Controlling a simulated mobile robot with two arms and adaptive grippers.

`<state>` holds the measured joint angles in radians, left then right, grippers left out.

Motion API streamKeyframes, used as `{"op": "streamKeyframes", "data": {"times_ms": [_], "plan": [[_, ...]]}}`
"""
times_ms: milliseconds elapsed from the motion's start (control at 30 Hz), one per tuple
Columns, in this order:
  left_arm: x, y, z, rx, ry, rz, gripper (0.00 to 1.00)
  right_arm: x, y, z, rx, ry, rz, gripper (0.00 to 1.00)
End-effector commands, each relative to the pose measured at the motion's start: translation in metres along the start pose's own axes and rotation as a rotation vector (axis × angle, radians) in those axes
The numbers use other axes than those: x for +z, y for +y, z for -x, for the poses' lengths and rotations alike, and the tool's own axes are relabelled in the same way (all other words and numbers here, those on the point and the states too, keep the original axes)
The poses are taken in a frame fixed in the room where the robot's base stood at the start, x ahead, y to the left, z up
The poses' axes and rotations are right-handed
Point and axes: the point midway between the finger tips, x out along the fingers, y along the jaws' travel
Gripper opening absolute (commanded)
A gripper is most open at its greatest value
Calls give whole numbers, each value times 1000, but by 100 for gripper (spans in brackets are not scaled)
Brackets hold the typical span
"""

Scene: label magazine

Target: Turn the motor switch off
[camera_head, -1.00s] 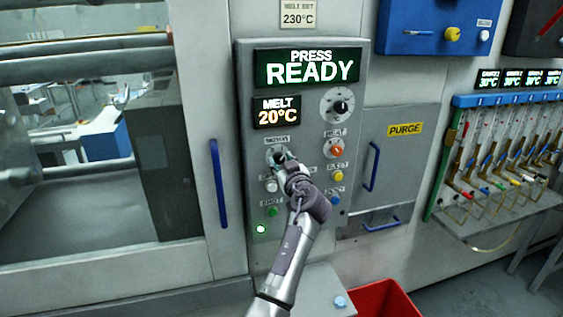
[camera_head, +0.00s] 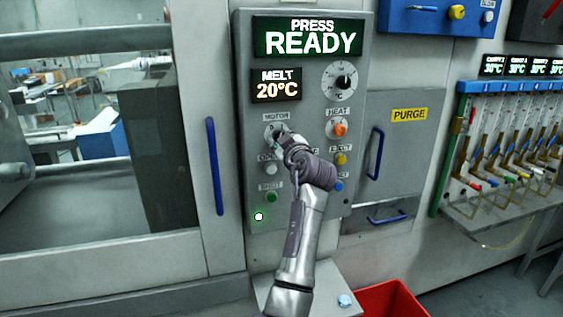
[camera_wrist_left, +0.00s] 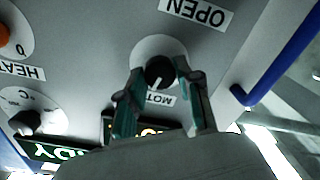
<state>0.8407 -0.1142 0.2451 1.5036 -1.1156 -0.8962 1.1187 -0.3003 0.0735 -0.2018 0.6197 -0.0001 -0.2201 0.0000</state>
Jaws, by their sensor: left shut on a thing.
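The motor switch is a black round knob on a pale disc, under the MOTOR label on the grey control panel (camera_head: 246,120). In the head view my left gripper (camera_head: 277,136) is at this knob and covers most of it, with the pale disc (camera_head: 268,130) showing at its edge. In the left wrist view the motor switch (camera_wrist_left: 159,71) sits between the two fingers of my left gripper (camera_wrist_left: 160,78), which is shut on it. A white pointer mark shows on the knob, toward the MOTOR label. My right gripper is in neither view.
The orange heat knob (camera_head: 339,129), melt dial (camera_head: 340,81), white open button (camera_head: 271,169), green shut button (camera_head: 271,196) and yellow eject button (camera_head: 341,159) are close by. A blue door handle (camera_head: 214,165) stands left of the panel. A red bin (camera_head: 385,300) is below.

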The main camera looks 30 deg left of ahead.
Motion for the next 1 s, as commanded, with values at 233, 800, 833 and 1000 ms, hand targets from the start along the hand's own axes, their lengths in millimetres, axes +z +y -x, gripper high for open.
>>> {"op": "streamKeyframes", "data": {"times_ms": [233,800,833,1000], "plan": [[6,-4,0,1,-4,242,0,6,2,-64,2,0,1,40],[0,0,0,0,-18,714,0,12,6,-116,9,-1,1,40],[0,0,0,0,-18,730,0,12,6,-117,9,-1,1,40],[-1,0,0,-1,-20,805,0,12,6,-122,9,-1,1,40]]}}
